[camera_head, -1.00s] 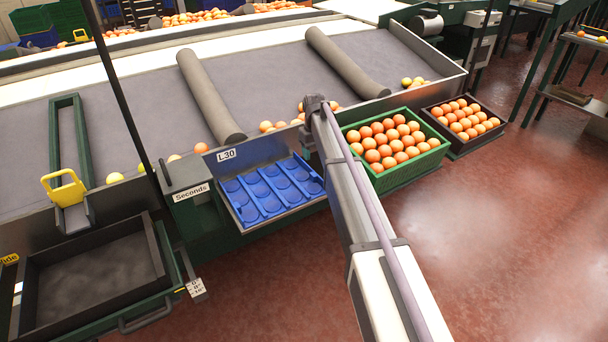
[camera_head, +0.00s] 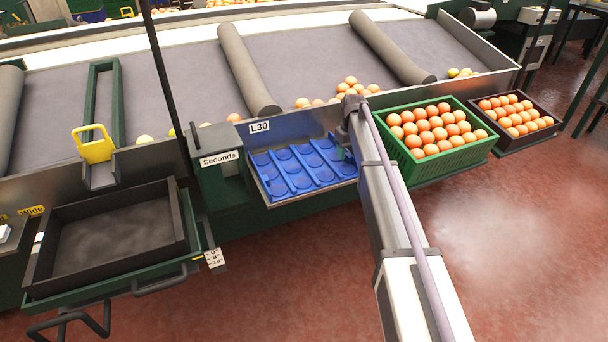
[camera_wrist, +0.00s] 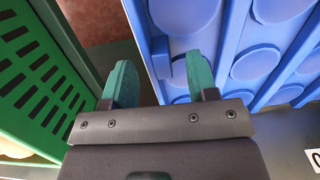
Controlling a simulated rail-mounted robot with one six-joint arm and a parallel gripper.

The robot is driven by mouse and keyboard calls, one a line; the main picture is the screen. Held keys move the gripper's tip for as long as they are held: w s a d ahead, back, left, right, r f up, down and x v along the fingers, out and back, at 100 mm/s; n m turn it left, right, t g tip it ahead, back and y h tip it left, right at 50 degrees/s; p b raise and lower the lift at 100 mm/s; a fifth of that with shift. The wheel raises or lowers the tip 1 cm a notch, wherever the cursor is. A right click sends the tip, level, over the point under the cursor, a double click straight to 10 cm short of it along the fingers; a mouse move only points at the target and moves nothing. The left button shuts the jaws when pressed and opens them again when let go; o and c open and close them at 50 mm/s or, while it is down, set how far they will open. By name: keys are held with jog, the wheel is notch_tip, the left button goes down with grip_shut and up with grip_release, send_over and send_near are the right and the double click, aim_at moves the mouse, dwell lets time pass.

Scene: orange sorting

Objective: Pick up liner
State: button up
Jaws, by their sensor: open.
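The blue liner (camera_head: 300,168) with round cups lies in the L30 station, in front of the panel marked L30. My gripper (camera_head: 344,152) is at the liner's right end, partly hidden by my arm in the head view. In the wrist view my gripper (camera_wrist: 163,78) is open with two teal fingers.
A green crate of oranges (camera_head: 478,148) stands right of the liner; its slotted wall (camera_wrist: 40,75) is close to my left finger. A dark crate of oranges (camera_head: 541,137) stands farther right. The Seconds post (camera_head: 214,140) and a dark empty tray (camera_head: 180,242) are left.

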notch_tip(320, 180, down, 2)
jog(key=shift+r, duration=0.3)
grip_shut()
